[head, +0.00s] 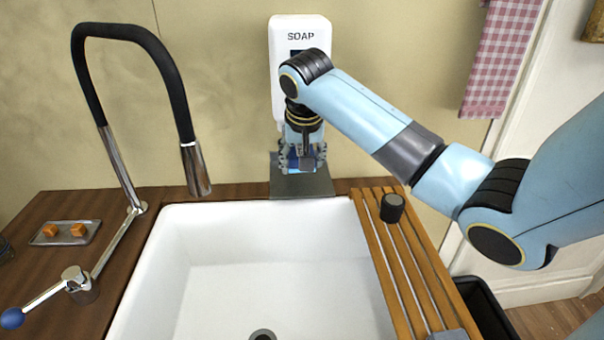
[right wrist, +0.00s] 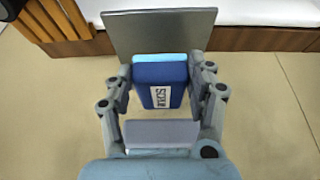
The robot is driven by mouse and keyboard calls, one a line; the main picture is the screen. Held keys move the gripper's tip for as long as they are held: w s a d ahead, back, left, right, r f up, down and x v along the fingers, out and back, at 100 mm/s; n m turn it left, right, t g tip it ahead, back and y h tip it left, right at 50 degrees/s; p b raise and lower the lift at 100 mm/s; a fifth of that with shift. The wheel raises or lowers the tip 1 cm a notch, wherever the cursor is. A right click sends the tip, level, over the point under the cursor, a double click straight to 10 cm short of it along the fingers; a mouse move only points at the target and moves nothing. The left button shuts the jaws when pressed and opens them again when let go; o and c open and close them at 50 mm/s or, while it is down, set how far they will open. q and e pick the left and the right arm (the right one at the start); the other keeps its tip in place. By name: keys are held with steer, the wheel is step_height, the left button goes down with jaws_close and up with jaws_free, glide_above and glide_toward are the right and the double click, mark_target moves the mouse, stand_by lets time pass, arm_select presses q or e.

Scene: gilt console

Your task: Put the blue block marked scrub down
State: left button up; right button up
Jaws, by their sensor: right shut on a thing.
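The blue block marked scrub (right wrist: 160,88) is between the fingers of my right gripper (right wrist: 160,82), which is shut on it. A white label with dark letters shows on its face, and its top edge is lighter blue. In the head view my right gripper (head: 305,155) points down under the soap dispenser and hides most of the block; a bit of blue shows between the fingers. A grey plate (head: 318,187) lies below and around it, and also shows behind the block in the right wrist view (right wrist: 195,30). I cannot tell whether the block touches the plate. My left gripper is not in view.
A white soap dispenser (head: 299,40) hangs on the wall right above. A white sink (head: 260,240) lies in front, with a black-hosed tap (head: 130,40) at left. A slatted wooden rack (head: 400,270) with a dark round object (head: 392,207) is at right.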

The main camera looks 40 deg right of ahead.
mark_target(302, 188)
steer(key=shift+s+a+f, duration=0.1)
steer(key=shift+f, duration=0.6)
step_height(302, 188, down, 3)
steer(key=shift+f+p, duration=0.2)
steer(key=shift+p, duration=0.4)
steer(key=shift+f, duration=0.3)
steer(key=shift+f, duration=0.1)
steer(key=o, duration=1.1)
